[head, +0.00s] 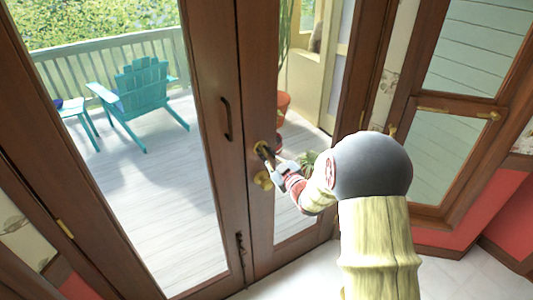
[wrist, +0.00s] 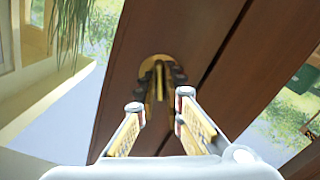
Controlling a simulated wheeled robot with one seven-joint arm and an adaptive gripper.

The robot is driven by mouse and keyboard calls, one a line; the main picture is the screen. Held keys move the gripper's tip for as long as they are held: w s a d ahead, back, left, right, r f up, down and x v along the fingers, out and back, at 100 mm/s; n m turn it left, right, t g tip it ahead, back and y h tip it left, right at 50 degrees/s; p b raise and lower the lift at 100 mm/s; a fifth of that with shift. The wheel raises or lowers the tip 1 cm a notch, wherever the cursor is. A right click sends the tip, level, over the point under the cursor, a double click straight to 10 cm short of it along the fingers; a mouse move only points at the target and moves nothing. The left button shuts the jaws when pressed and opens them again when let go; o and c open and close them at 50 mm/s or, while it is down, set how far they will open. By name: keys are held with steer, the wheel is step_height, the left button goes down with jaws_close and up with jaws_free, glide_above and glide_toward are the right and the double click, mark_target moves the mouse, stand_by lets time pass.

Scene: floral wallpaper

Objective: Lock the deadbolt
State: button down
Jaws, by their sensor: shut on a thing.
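The brass deadbolt (wrist: 148,66) sits on the brown wooden door frame, and its round plate and thumb-turn show in the wrist view. In the head view the deadbolt (head: 260,147) is partly covered by my gripper. My gripper (head: 268,156) reaches it from the right. In the wrist view my gripper (wrist: 160,80) has its fingertips on both sides of the upright thumb-turn, shut on it. A second brass knob (head: 262,180) sits just below on the same door. Whether the bolt is thrown cannot be seen.
A dark pull handle (head: 225,118) is on the neighbouring glass door to the left. A window with a brass latch bar (head: 460,114) stands at the right. Beyond the glass are a teal chair (head: 140,95) and a deck. White floor lies at the lower right.

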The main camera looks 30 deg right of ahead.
steer(key=m, duration=0.2)
steer(key=m+p, duration=0.1)
steer(key=m, duration=0.1)
steer(key=shift+r+m, duration=0.35)
steer(key=shift+m, duration=0.05)
steer(key=shift+w+d, duration=0.1)
stand_by(0.3)
steer(key=c, duration=2.3)
jaws_free()
steer(key=o, duration=0.4)
steer(key=shift+f, duration=0.15)
steer(key=shift+s+f, duration=0.1)
steer(key=shift+s, duration=0.1)
steer(key=s, duration=1.2)
steer(key=shift+d, duration=0.2)
